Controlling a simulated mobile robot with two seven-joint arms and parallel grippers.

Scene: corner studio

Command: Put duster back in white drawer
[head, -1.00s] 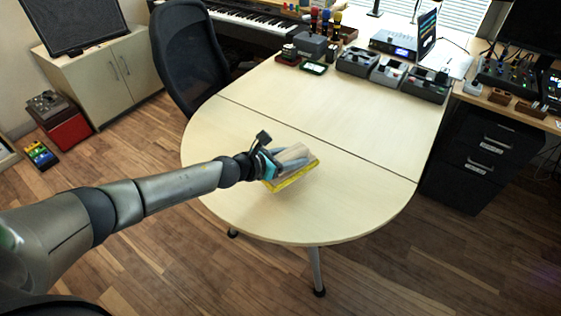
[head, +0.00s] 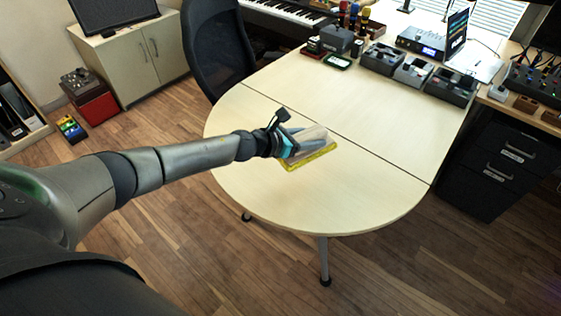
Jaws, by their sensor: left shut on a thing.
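The duster (head: 314,159), a light wooden block with a yellow edge along its bottom, is at the left part of the pale table (head: 370,187). My left gripper (head: 300,143) is shut on the duster, and its fingers hide part of it. I cannot tell whether the duster touches the tabletop or is just above it. My right gripper is not in view. No white drawer shows; a dark drawer unit (head: 492,165) with metal handles stands at the right.
Several grey device boxes (head: 383,58) stand at the table's far end. A black mesh chair (head: 216,45) is at the far left edge. A pale cabinet (head: 133,58) and red box (head: 97,106) are farther left. The near tabletop and wooden floor are clear.

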